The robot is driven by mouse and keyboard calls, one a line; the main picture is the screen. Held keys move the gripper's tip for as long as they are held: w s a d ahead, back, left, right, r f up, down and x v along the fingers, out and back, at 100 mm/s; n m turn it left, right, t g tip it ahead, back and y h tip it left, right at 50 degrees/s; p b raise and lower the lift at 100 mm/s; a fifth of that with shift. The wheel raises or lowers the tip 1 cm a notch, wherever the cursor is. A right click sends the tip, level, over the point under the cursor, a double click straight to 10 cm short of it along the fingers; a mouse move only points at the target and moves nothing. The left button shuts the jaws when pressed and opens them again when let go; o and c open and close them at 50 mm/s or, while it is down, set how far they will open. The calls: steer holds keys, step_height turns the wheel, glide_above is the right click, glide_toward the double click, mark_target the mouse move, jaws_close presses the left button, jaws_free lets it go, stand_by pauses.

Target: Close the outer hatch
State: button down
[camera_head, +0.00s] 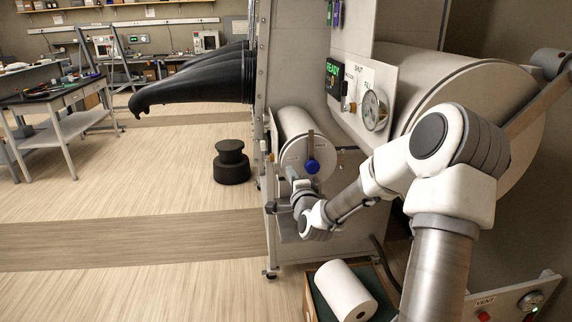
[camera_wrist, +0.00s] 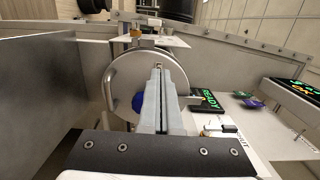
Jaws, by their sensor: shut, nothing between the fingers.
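The outer hatch (camera_head: 299,157) is a round pale metal disc at the front end of the small horizontal cylinder. It looks in line with the cylinder's end; I cannot tell whether it is fully seated. A dark lever (camera_head: 311,144) with a blue knob (camera_head: 313,166) stands upright on the hatch's right side. In the wrist view the hatch (camera_wrist: 118,75) lies beyond my fingers, with the blue knob (camera_wrist: 138,102) partly hidden behind them. My gripper (camera_wrist: 158,70) is shut and empty, its fingers pointing at the hatch face. Whether they touch it is unclear.
A panel with a green READY display (camera_head: 333,68) and a round gauge (camera_head: 375,109) is above right. A large cylinder (camera_head: 480,80) stands behind my arm. Black gloves (camera_head: 195,85) stick out at left. A white roll (camera_head: 345,290) lies below.

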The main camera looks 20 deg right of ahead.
mark_target(283, 160)
steer(key=x, duration=0.6)
steer(key=shift+w, duration=0.1)
steer(key=shift+w+f+b, duration=0.15)
steer(key=shift+w+b, duration=0.5)
steer(key=shift+w, duration=0.3)
steer(key=shift+r, duration=0.35)
steer(key=shift+a, duration=0.1)
